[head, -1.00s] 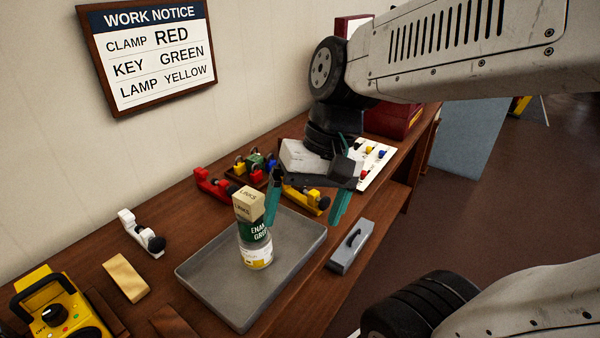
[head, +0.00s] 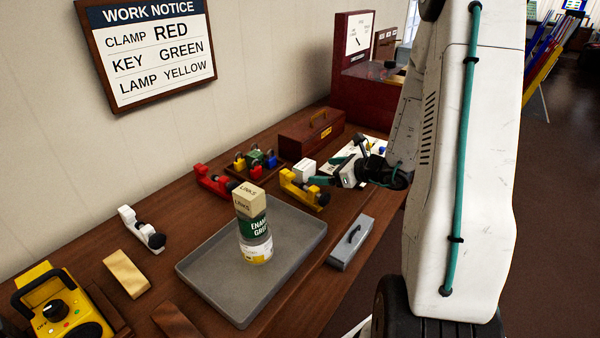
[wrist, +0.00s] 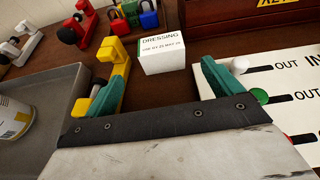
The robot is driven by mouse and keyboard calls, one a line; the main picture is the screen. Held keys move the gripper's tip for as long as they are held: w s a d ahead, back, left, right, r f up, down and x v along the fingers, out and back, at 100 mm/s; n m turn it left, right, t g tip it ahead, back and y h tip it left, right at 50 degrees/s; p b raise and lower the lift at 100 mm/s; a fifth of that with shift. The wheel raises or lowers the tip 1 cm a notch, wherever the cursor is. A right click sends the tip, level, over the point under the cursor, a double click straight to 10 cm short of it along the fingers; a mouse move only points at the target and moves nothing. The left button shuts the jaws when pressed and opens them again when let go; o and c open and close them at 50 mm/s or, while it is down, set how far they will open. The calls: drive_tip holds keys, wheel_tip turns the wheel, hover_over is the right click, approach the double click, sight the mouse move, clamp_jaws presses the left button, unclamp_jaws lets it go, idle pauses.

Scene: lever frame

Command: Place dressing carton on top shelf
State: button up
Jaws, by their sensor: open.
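The dressing carton (head: 304,170) is a small white box standing on the wooden bench, behind the yellow clamp. In the wrist view the carton (wrist: 163,52) shows its "DRESSING" label and appears upright. My gripper (head: 328,171) is low over the bench, just right of the carton, with its teal fingers pointing toward it. In the wrist view my gripper (wrist: 160,80) is open and empty, and the carton lies ahead of the fingertips, between their lines. I cannot make out for sure which surface is the top shelf.
The yellow clamp (head: 305,189) stands close to the carton and to one finger. A lever panel (wrist: 275,85) lies right of the fingers. A brown toolbox (head: 312,132) is behind. A grey tray (head: 205,271) holds stacked cans and a block (head: 250,202). A maroon cabinet (head: 360,105) stands at the far end.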

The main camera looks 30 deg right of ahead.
sight(310, 170)
drive_tip(key=shift+w+d+f, duration=0.1)
drive_tip(key=shift+w+f, duration=0.1)
drive_tip(key=shift+f, duration=0.15)
drive_tip(key=x, duration=0.7)
drive_tip(key=shift+w, duration=0.15)
drive_tip(key=shift+c, duration=0.3)
drive_tip(key=c, duration=1.1)
drive_tip(key=shift+r, duration=0.15)
